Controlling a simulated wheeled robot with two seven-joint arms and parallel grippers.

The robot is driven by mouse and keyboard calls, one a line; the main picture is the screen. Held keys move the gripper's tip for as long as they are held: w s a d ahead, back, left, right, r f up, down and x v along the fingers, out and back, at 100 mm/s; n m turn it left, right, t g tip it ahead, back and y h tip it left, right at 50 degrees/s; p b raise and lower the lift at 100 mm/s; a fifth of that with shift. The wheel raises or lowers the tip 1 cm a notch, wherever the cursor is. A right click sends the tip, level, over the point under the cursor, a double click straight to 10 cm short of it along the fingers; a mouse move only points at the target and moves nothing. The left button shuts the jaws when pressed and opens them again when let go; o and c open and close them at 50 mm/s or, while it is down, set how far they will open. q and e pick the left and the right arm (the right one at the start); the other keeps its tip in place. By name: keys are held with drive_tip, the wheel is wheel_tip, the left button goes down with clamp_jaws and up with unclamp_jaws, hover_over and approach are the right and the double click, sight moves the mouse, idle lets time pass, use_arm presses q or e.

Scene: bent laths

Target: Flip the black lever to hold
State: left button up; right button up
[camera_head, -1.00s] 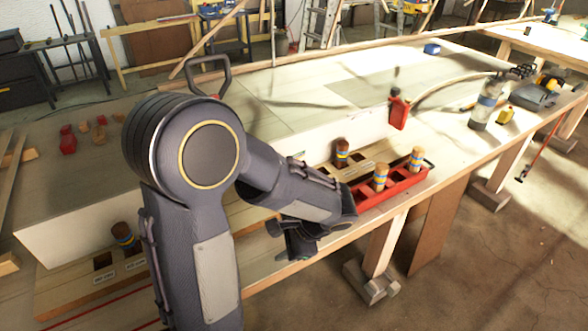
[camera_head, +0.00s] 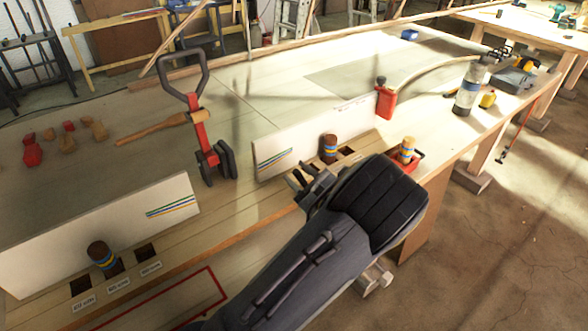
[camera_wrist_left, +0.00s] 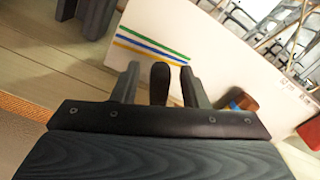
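A dark, rounded lever (camera_wrist_left: 160,82) stands between the two fingertips of my left gripper (camera_wrist_left: 160,86) in the left wrist view. The fingers are apart, with a gap on each side of the lever, so the gripper is open around it and not closed on it. In the head view my left gripper (camera_head: 308,183) is low over the front of the bench, beside a white upright board (camera_head: 290,150) with coloured stripes. My forearm hides much of the area there, and I cannot read any hold marking. My right gripper is not in view.
A red tool (camera_head: 200,130) with a black loop handle stands on the bench. Striped wooden pegs (camera_head: 329,148) sit in slotted boards; another peg (camera_head: 101,255) is at left. A red can (camera_head: 386,102) and grey bottle (camera_head: 467,88) stand further right. The bench's back middle is clear.

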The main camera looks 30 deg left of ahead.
use_arm(q)
drive_tip(key=shift+x, duration=0.95)
clamp_jaws()
